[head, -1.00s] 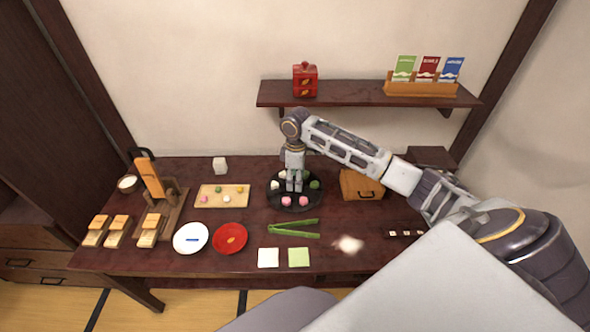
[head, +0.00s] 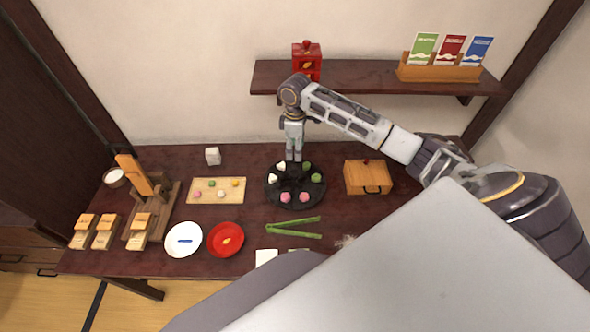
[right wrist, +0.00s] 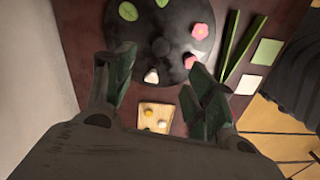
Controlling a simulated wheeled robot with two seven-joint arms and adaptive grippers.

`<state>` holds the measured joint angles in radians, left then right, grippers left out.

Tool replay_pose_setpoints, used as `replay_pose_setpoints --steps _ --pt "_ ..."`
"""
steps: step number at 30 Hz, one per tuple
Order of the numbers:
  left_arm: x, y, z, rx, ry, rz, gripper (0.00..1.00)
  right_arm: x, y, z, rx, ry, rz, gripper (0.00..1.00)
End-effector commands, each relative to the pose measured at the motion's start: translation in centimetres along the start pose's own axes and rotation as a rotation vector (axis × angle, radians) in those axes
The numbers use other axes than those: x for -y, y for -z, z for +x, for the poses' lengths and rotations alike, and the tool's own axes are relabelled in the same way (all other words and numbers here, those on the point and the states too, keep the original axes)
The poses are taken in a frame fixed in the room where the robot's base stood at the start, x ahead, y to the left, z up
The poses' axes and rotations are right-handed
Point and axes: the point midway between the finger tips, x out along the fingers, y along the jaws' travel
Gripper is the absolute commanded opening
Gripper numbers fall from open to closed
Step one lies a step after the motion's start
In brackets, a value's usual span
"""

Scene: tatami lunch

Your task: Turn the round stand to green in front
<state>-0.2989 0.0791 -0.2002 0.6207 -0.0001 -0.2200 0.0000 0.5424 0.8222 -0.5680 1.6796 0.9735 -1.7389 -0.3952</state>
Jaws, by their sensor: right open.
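The round stand (head: 295,205) is a dark disc on the table with a small knob at its centre. Its pink sweets (head: 304,197) are at the front, the green sweets (head: 316,178) at the right and back right, and the white sweets (head: 273,178) at the left and back left. My right gripper (head: 294,158) points down above the back half of the stand, open and empty. In the right wrist view, its spread fingers (right wrist: 160,72) frame the edge of the stand (right wrist: 150,45), with a white sweet (right wrist: 151,76) between them. My left gripper is not visible.
A tray of small sweets (head: 232,196) lies left of the stand, a wooden box (head: 366,180) right of it. Green tongs (head: 292,234), a red plate (head: 214,247) and a white plate (head: 172,246) lie in front. A shelf (head: 350,84) hangs behind.

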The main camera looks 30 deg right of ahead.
Motion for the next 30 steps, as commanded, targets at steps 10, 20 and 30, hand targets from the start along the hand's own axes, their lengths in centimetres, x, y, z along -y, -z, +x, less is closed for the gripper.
replay_pose_setpoints --steps 10,20,30 --pt "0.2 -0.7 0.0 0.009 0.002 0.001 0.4 0.0 0.0 0.1 0.0 0.0 0.0 0.55" --pt "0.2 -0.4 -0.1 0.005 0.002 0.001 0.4 0.1 0.0 2.4 0.002 0.003 0.0 0.55" --pt "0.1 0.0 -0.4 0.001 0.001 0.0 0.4 0.1 0.0 6.7 0.002 0.002 0.0 0.55"
